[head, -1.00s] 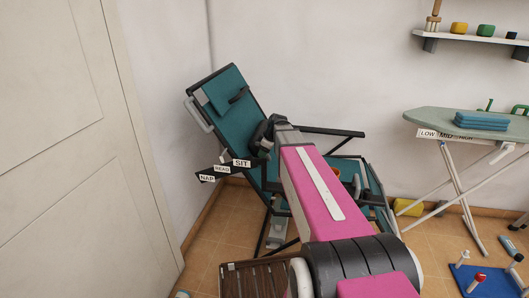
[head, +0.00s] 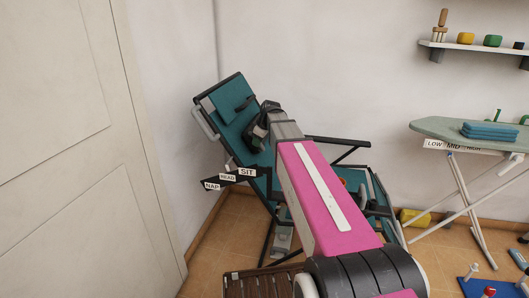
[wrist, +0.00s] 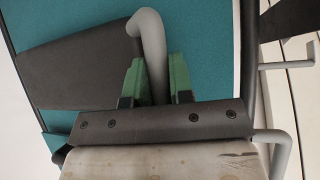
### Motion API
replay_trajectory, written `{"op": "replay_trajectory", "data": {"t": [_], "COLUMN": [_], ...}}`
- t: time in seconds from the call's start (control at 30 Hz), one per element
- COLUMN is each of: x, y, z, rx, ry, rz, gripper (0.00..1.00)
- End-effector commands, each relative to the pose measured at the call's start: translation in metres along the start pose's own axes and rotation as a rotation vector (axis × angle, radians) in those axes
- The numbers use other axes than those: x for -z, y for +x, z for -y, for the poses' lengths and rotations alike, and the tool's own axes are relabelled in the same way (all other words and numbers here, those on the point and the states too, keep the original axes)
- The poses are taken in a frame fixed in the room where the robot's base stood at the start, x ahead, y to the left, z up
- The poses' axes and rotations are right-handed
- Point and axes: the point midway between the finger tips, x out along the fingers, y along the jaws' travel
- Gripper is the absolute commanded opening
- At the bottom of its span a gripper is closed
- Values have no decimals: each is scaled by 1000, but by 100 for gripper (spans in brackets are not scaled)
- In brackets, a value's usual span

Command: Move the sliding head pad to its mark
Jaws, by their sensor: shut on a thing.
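The teal head pad (head: 228,97) lies at the top of the reclined teal chair back (head: 238,85). A small dark strip crosses its right part. I cannot make out its mark. My gripper (head: 261,128) is at the right side of the backrest, below the pad, partly hidden by my arm. In the wrist view, the green fingers of my gripper (wrist: 157,58) are shut on a grey bent handle (wrist: 150,30) that hooks over to the left. Behind it is teal fabric (wrist: 85,25) with a dark flat panel (wrist: 80,75).
Labels SIT, READ and NAP (head: 228,177) are on a dark bar at the chair's left. A dark armrest (head: 337,140) is at right. A white door (head: 70,130) is at left; an ironing board (head: 470,130) stands at right. A brown slatted piece (head: 262,283) is low in front.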

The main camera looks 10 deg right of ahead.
Motion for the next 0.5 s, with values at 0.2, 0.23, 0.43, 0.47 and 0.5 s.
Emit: {"op": "replay_trajectory", "data": {"t": [0.2,0.23,0.43,0.47,0.5], "x": [26,27,30,30,30], "y": [-18,-19,-22,-22,-22], "z": [-1,-1,0,0,0], "rx": [-1,-1,-1,-1,-1], "ry": [0,0,1,1,1], "rz": [-2,-1,-4,-4,-5], "gripper": [0,0,0,0,0]}}
